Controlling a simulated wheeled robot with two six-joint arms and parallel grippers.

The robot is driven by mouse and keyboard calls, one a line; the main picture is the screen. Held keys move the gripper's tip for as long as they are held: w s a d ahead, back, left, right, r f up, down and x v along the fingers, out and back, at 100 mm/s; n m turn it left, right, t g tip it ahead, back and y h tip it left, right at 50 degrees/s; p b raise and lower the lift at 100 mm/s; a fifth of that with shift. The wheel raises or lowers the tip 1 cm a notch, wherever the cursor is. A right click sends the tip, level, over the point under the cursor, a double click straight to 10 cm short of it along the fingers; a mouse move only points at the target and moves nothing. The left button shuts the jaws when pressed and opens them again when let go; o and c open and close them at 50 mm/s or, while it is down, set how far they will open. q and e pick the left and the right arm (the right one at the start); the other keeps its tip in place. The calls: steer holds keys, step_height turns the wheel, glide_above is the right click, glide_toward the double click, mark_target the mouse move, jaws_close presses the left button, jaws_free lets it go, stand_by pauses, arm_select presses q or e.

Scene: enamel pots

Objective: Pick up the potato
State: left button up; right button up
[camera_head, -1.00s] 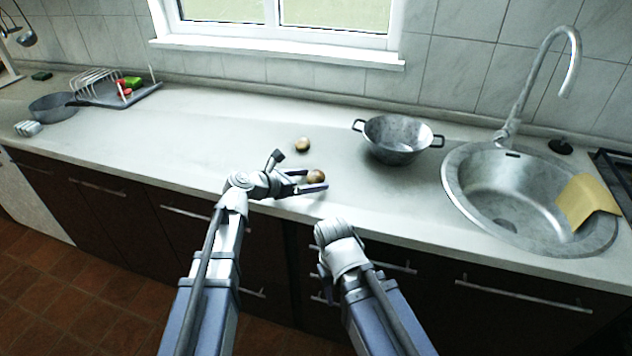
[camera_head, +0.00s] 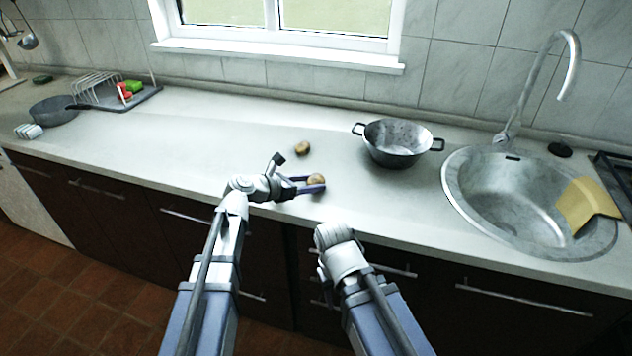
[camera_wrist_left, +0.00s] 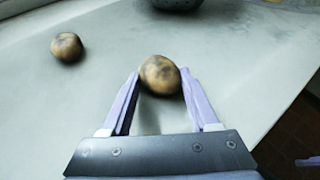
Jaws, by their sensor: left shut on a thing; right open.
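A brown potato (camera_head: 316,179) lies on the counter near its front edge, between the fingers of my left gripper (camera_head: 314,184). In the left wrist view the potato (camera_wrist_left: 160,74) shows dark patches, and the fingertips of my left gripper (camera_wrist_left: 162,82) are closed against its two sides. A second potato (camera_head: 302,148) lies behind it on the counter, apart from the gripper; it also shows in the left wrist view (camera_wrist_left: 67,47). My right gripper is hidden in the head view; only my right arm shows, in front of the counter.
A grey two-handled pot (camera_head: 398,158) stands to the right, beside the sink (camera_head: 462,188) with a yellow cloth (camera_head: 584,204). A dish rack (camera_head: 97,88) and a pan (camera_head: 52,111) stand at the far left. The counter (camera_head: 210,140) between is clear.

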mark_target(310, 180)
arm_select(q)
steer(key=shift+r, duration=0.1)
steer(key=shift+c, duration=0.3)
step_height(310, 180, up, 10)
steer(key=p, duration=1)
stand_by(0.6)
